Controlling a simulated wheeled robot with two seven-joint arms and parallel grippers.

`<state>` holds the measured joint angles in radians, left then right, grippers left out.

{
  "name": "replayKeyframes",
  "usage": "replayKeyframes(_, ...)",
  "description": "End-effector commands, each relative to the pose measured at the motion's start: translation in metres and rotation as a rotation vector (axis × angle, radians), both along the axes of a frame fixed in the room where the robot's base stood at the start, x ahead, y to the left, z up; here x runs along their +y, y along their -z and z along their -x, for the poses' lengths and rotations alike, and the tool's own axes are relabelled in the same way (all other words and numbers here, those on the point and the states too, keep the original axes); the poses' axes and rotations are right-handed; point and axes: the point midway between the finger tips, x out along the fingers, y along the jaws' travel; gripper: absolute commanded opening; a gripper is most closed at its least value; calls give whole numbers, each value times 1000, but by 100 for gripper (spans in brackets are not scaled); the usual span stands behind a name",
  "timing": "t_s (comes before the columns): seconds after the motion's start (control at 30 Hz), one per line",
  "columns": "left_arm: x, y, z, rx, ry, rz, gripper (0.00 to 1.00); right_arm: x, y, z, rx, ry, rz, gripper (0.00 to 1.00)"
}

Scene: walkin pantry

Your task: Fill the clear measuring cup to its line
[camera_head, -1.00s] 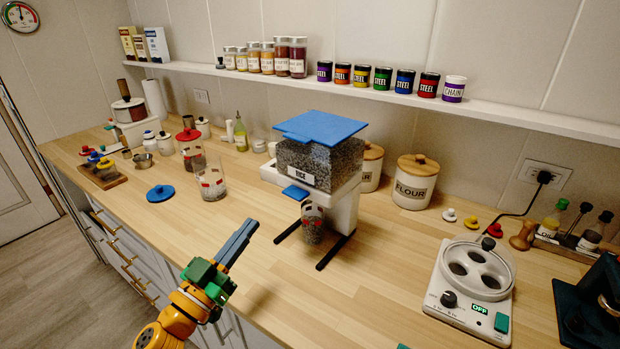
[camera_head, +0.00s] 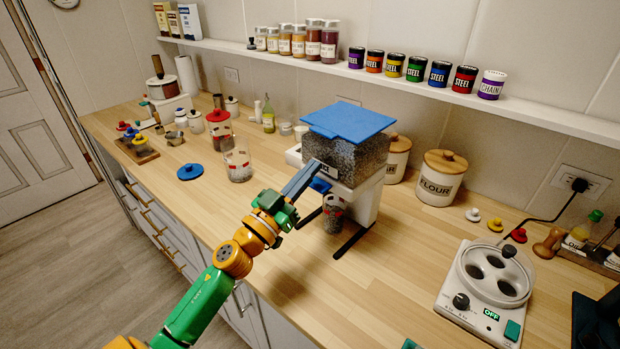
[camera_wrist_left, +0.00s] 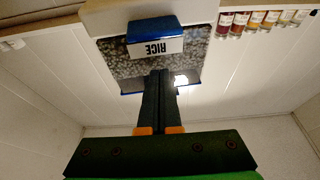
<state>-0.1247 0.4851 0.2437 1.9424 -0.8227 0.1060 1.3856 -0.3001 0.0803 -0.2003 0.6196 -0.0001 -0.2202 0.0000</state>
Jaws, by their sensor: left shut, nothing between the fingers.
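The rice dispenser (camera_head: 345,157) has a blue lid, a clear hopper of speckled grains and a blue lever (camera_head: 320,185) low on its front. A clear cup (camera_head: 333,214) with red marks stands upright under the spout between the dark feet. Grains show in it; their level against a line is too small to tell. My left gripper (camera_head: 314,166) is shut and empty, its tips in front of the hopper's label, close to the lever. The left wrist view shows its closed fingers (camera_wrist_left: 159,75) below the RICE label and the lever (camera_wrist_left: 152,28); contact is unclear. My right gripper is not in view.
Another clear cup (camera_head: 238,165) with red marks stands left of the dispenser, near a blue lid (camera_head: 190,171) and a red-lidded jar (camera_head: 219,124). A flour canister (camera_head: 440,180) and a white appliance (camera_head: 487,290) are at the right. The front middle counter is clear.

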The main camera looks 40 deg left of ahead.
Motion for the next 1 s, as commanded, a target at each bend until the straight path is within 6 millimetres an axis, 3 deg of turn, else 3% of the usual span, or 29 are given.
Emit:
replayKeyframes(0.23, 0, 35, -5, 1, -2, 3, 0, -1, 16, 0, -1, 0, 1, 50)
replayKeyframes(0.67, -1, 40, -4, 1, 0, 1, 0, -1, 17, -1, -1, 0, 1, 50)
replayKeyframes(0.83, 0, 63, -4, 2, 0, 2, 0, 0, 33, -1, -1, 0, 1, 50)
replayKeyframes(1.0, 0, 67, -4, 6, -1, 1, 0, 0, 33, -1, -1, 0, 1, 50)
